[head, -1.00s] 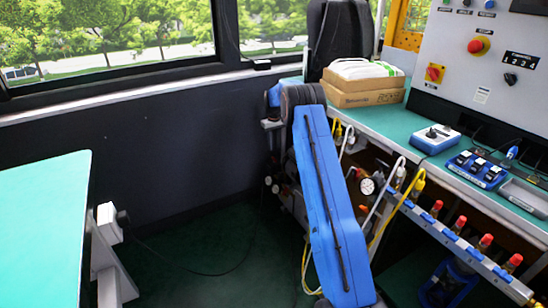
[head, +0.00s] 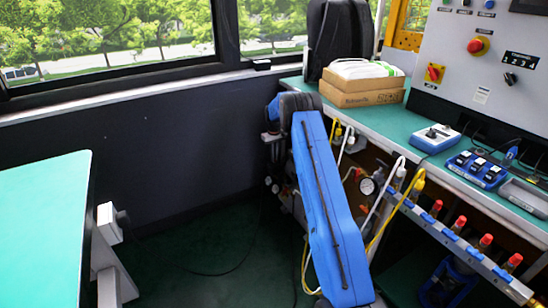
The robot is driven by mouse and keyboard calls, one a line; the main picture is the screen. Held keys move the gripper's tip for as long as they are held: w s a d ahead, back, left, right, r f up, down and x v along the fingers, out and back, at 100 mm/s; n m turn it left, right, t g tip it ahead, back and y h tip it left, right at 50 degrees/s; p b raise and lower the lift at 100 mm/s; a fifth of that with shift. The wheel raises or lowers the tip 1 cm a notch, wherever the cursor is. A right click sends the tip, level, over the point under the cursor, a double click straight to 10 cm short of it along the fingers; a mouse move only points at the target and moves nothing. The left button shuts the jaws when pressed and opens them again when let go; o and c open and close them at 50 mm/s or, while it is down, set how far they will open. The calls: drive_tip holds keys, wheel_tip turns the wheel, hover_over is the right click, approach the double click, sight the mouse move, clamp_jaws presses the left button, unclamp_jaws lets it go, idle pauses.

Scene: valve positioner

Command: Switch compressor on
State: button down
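No part is clearly recognisable as the compressor. A round pressure gauge (head: 367,186) and fittings show under the bench, partly hidden behind my blue arm. A blue device (head: 450,282) stands on the floor under the bench at the lower right. The grey control panel (head: 465,60) at the upper right carries a red rotary switch on a yellow plate (head: 435,73), a red mushroom button (head: 478,46) and a black selector (head: 510,79).
The green bench (head: 385,120) holds cardboard boxes (head: 362,88), a blue-white switch box (head: 433,138) and blue modules (head: 476,168). Red-capped valves line a rail (head: 463,246) along its front. A green table (head: 45,225) stands left. Dark floor (head: 215,245) between is clear, except for a cable.

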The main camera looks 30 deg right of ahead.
idle(0.4)
drive_tip(key=m, duration=0.5)
drive_tip(key=shift+m, duration=0.3)
drive_tip(key=m, duration=1.2)
drive_tip(key=shift+m, duration=0.3)
drive_tip(key=c, duration=1.9)
unclamp_jaws()
drive_tip(key=shift+o, duration=0.2)
